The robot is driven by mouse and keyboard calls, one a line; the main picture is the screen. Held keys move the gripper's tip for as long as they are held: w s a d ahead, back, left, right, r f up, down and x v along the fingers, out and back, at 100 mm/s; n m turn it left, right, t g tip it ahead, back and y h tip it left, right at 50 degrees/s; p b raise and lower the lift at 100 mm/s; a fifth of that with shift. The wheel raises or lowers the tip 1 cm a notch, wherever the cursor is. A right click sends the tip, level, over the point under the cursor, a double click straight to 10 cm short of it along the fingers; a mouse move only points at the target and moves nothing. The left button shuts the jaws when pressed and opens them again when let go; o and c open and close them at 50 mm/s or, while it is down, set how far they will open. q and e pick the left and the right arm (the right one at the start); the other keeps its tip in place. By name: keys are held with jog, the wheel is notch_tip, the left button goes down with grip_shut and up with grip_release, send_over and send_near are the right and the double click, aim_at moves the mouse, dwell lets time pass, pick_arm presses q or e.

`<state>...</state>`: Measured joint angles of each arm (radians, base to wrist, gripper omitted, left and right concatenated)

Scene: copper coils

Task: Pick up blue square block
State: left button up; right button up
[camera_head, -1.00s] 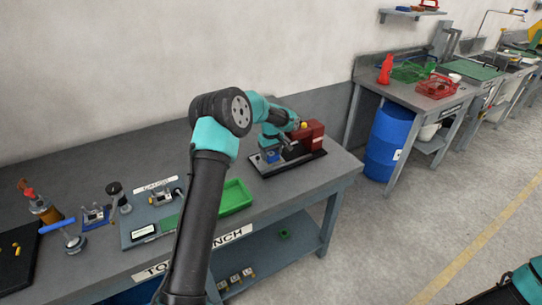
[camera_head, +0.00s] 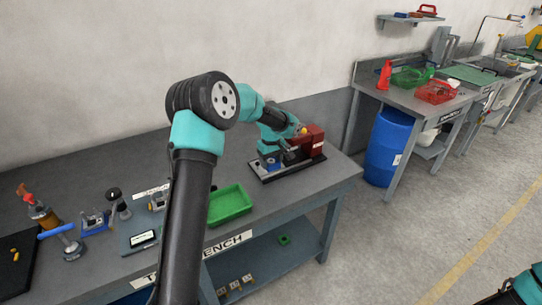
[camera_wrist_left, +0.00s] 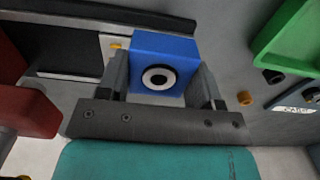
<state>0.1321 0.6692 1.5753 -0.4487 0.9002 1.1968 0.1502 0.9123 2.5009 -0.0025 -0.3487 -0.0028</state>
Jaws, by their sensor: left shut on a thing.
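The blue square block (camera_wrist_left: 178,48) sits between the two fingers of my left gripper (camera_wrist_left: 160,80) in the left wrist view, with a white ring and dark centre on its near face. The gripper is shut on it. In the head view, my left gripper (camera_head: 286,154) is low over the dark fixture base, beside the red machine block. A small blue patch (camera_head: 271,163) shows there, partly covered by the arm. I cannot tell how far the block is from the base. My right gripper is out of view.
The red machine block (camera_head: 311,138) stands close to the gripper on the dark base (camera_head: 301,168). A green tray (camera_head: 230,204) lies to the left on the workbench. Small fixtures and tools crowd the bench's left side. A blue barrel (camera_head: 388,148) stands on the floor beyond.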

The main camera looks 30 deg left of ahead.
pick_arm(q)
jog(key=s+d, duration=0.5)
jog(key=s, duration=0.3)
jog(key=shift+r, duration=0.45)
jog(key=shift+s, duration=0.15)
